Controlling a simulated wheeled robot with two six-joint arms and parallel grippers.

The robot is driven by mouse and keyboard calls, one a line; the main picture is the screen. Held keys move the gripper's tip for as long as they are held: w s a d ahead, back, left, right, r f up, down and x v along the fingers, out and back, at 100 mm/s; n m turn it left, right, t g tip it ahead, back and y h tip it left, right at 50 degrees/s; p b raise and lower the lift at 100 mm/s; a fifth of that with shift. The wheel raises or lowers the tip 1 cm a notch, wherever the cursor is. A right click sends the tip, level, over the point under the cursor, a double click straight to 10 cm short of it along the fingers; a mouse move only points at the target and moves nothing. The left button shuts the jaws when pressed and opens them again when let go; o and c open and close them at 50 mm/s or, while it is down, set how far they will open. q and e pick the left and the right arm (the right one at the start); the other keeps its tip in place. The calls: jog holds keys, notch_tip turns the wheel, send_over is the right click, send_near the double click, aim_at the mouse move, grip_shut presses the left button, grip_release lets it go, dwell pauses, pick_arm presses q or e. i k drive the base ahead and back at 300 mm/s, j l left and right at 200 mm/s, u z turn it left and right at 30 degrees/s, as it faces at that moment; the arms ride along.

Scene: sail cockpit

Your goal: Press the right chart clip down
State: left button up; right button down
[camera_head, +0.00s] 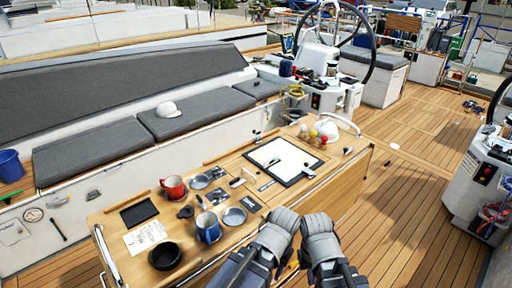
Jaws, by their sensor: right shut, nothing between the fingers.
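A chart board (283,160) with a white sheet and dark border lies on the wooden table. A small pale clip (309,172) sits at its right front corner; whether it is raised or flat is too small to tell. Another small dark clip-like piece (272,163) lies on the left part of the sheet. My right gripper (318,221) is at the table's front edge, shut and empty, below and apart from the right clip. My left gripper (285,217) is beside it on the left; its fingers are hidden.
A red mug (174,188), a blue mug (208,228), a black bowl (165,256) and small dishes stand on the left of the table. Red and yellow balls (313,135) and a white cap (327,130) are behind the board. Deck to the right is mostly clear.

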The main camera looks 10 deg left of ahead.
aim_at(258, 133)
jog(key=u, duration=2.95)
jog(key=i+u, duration=0.35)
jog(key=i, duration=0.9)
jog(key=i+z, duration=0.6)
jog(key=i, duration=0.15)
jog(key=i+l+z, duration=0.15)
jog(key=i+z, duration=0.65)
jog(key=i, duration=0.2)
jog(key=i+j+z, duration=0.15)
jog(key=i+z, duration=0.3)
jog(key=i+l+z, duration=0.15)
jog(key=i+z, duration=1)
jog(key=i+j+z, duration=0.15)
jog(key=i+z, duration=0.25)
jog(key=i+l+z, duration=0.15)
jog(key=i+z, duration=0.35)
jog(key=i, duration=0.15)
jog(key=i+j+z, duration=0.1)
jog(key=i+z, duration=0.35)
jog(key=i, duration=0.15)
